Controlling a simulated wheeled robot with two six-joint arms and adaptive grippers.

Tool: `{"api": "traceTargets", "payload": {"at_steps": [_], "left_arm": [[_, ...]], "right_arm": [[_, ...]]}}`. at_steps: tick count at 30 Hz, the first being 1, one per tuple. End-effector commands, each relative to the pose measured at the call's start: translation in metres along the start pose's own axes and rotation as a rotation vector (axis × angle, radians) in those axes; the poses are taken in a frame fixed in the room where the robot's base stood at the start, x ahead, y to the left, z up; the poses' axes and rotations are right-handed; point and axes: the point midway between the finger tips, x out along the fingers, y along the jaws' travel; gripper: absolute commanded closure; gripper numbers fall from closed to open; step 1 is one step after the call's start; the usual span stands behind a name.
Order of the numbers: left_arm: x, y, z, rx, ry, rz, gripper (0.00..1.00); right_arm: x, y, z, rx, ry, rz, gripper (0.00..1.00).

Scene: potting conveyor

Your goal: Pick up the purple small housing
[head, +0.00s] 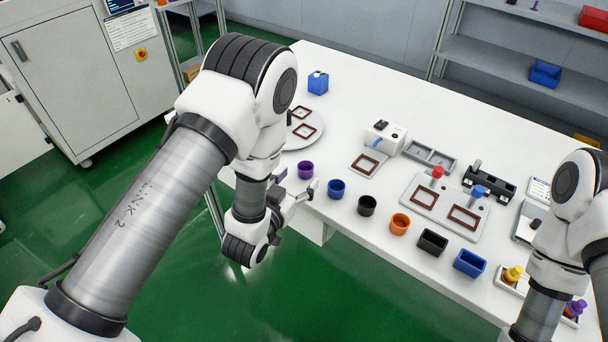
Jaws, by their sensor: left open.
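The purple small housing (306,170) is a small round open cup. It stands upright on the white table near its front left edge, at the left end of a row of housings. My left gripper (299,188) is open beside the purple housing, on its front side. One fingertip shows just below and right of the cup; the other is partly hidden by the arm. I cannot tell whether the fingers touch the cup. My right arm comes down at the right edge, and its gripper is out of the picture.
The row continues right with a blue cup (336,189), a black cup (367,205), an orange cup (400,224), a black box (432,242) and a blue box (469,263). A round white plate (290,139) with brown frames lies behind. A grey fixture plate (445,207) stands further right.

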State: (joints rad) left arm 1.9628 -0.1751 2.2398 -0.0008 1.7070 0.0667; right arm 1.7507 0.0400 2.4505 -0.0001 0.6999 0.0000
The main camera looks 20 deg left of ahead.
Motion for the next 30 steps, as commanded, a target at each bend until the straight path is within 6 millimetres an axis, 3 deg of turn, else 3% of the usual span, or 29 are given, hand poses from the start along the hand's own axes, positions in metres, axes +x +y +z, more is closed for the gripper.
{"api": "traceTargets", "payload": {"at_steps": [9, 16, 21, 30], "left_arm": [[0.049, -0.005, -0.004, 0.0, -0.002, -0.001, 0.3], [0.053, -0.005, -0.002, 0.0, -0.004, -0.001, 0.3], [0.052, -0.005, -0.002, -0.001, -0.004, -0.001, 0.78], [0.052, -0.005, -0.002, -0.001, -0.004, -0.001, 0.78]], "right_arm": [[-0.017, 0.0, 0.0, 0.0, 0.0, 0.0, 0.6], [-0.016, 0.0, 0.0, 0.0, 0.0, 0.0, 0.6], [-0.015, 0.0, 0.0, 0.0, 0.0, 0.0, 0.6], [-0.015, 0.0, 0.0, 0.0, 0.0, 0.0, 0.6]]}}
